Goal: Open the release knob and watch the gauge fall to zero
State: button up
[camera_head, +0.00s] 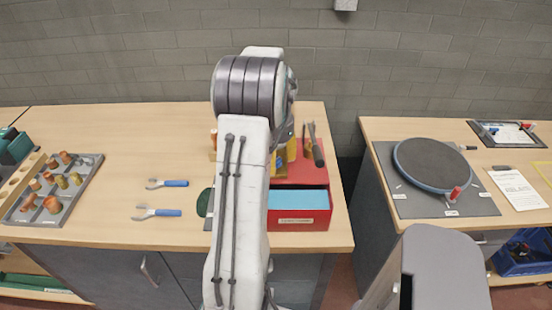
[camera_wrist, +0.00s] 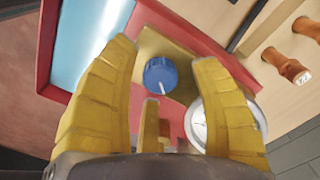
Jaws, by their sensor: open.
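In the wrist view, a round blue knob (camera_wrist: 161,76) with a white pointer line sits on a brass-coloured plate (camera_wrist: 152,43). A round white-faced gauge (camera_wrist: 198,127) is below and right of it. My right finger covers much of the gauge, so I cannot read its needle. My gripper (camera_wrist: 165,52) is open, its two yellow fingers on either side of the knob with visible space between. I cannot tell how far off the knob is in depth.
A red box (camera_head: 318,174) with a light-blue inside stands by the bench's right end. Two blue-handled wrenches (camera_head: 168,183) lie left of my arm. A grey tray of copper fittings (camera_head: 52,188) is far left. A round dark plate (camera_head: 432,164) is on the right bench, across a gap.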

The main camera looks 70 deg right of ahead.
jog(key=shift+c, duration=0.4)
grip_shut()
jog(key=shift+n, duration=0.3)
jog(key=shift+a+f+n, duration=0.1)
jog(key=shift+n, duration=2.6)
jog(key=shift+o, duration=0.4)
grip_release()
